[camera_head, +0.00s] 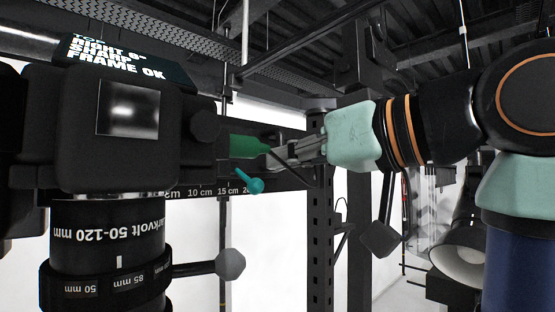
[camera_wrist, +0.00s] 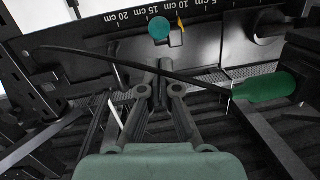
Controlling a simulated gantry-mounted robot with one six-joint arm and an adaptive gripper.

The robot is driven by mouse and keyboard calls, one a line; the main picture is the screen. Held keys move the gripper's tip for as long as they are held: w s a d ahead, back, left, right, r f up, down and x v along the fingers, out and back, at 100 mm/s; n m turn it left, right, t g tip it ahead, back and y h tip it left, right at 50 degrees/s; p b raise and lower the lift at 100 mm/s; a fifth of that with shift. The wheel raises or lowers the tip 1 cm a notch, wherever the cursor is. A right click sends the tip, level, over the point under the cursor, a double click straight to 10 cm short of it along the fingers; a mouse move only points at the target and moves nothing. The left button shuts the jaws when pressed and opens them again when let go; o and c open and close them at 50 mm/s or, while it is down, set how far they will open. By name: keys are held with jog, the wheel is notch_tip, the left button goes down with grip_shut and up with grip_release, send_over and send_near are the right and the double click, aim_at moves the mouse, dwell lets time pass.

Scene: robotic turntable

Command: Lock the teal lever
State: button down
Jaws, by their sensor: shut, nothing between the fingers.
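The teal lever (camera_head: 250,182) sticks out at the scale plate, just right of the dark camera body. In the wrist view its round teal end (camera_wrist: 158,28) lies beyond my fingertips, near the scale marks. My gripper (camera_head: 276,156) is shut and empty, above and right of the lever in the head view. In the wrist view the fingertips (camera_wrist: 163,68) point toward the teal end, with a visible gap between them in the picture. The lever's base is hard to make out.
A green handle (camera_head: 248,146) is close to my fingertips; in the wrist view it lies right (camera_wrist: 264,85), with a dark rod crossing near my fingers. The scale plate (camera_head: 272,186) runs behind the lever. A large lens (camera_head: 108,240) with a grey-knobbed lever (camera_head: 230,264) stands lower left.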

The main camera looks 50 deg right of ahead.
jog(key=shift+w+a+f, duration=0.1)
jog(key=shift+w+f, duration=0.55)
jog(key=shift+f, duration=0.25)
jog(key=shift+f, duration=0.1)
jog(key=shift+f+t+b, duration=0.25)
jog(key=shift+t+b, duration=0.05)
jog(key=shift+b, duration=0.2)
